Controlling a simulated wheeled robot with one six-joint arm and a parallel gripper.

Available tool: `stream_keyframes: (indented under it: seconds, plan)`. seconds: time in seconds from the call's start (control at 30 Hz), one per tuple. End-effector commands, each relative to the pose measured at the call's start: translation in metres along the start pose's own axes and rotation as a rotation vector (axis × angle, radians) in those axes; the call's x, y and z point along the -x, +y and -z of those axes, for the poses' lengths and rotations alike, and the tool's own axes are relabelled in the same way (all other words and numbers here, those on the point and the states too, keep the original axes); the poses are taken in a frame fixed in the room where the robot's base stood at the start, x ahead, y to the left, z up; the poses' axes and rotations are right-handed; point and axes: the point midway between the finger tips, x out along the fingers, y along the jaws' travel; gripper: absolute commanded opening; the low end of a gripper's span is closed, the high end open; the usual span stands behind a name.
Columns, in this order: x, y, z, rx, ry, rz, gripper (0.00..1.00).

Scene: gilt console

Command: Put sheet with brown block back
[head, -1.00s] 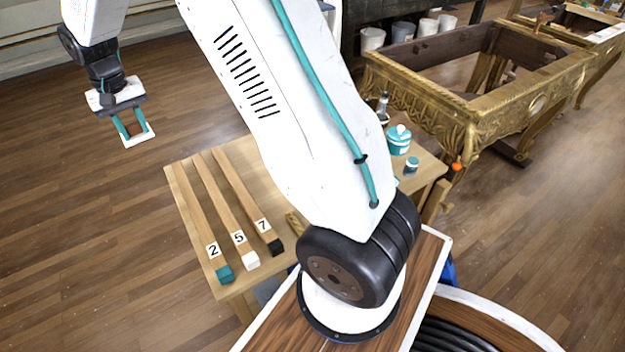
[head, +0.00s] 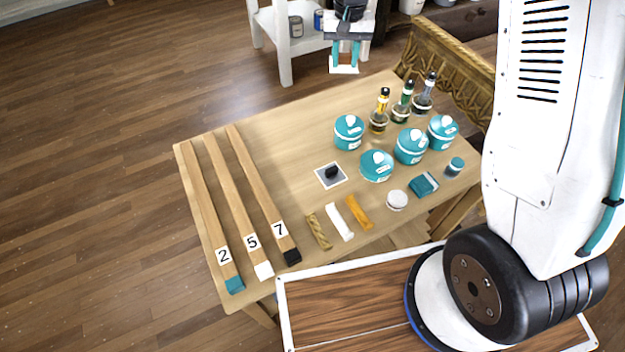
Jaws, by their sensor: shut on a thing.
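My gripper (head: 345,60) is at the top of the head view, in the air above and beyond the far edge of the table (head: 290,120) in the picture. Its teal fingers are shut on the brown block of a small white sheet (head: 343,71). The brown block (head: 346,61) shows between the fingers, with the sheet flat beneath it. A similar sheet with a black block (head: 331,175) lies on the table.
Three wooden bars marked 2, 5 and 7 (head: 257,190) lie along the table's left. Several teal jars (head: 376,166) and three bottles (head: 404,104) stand at the right. A white shelf with tins (head: 285,45) stands behind. Bare tabletop shows around the middle and far left.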

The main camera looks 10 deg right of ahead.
Motion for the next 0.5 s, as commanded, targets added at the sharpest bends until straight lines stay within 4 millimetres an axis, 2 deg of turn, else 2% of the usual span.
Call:
stream_keyframes:
  seconds: [0.03, 0.17, 0.2, 0.3, 0.4, 0.5]
  plan:
    - [-0.016, -0.019, -0.019, 0.048, -0.007, -0.002, 0.14]
    - [-0.056, -0.062, -0.074, 0.176, -0.007, -0.003, 0.14]
    - [-0.068, -0.072, -0.093, 0.216, -0.008, -0.003, 0.14]
    - [-0.094, -0.093, -0.138, 0.311, -0.006, -0.003, 0.14]
    - [-0.113, -0.106, -0.177, 0.39, -0.004, -0.002, 0.14]
    - [-0.126, -0.111, -0.206, 0.445, -0.002, -0.001, 0.14]
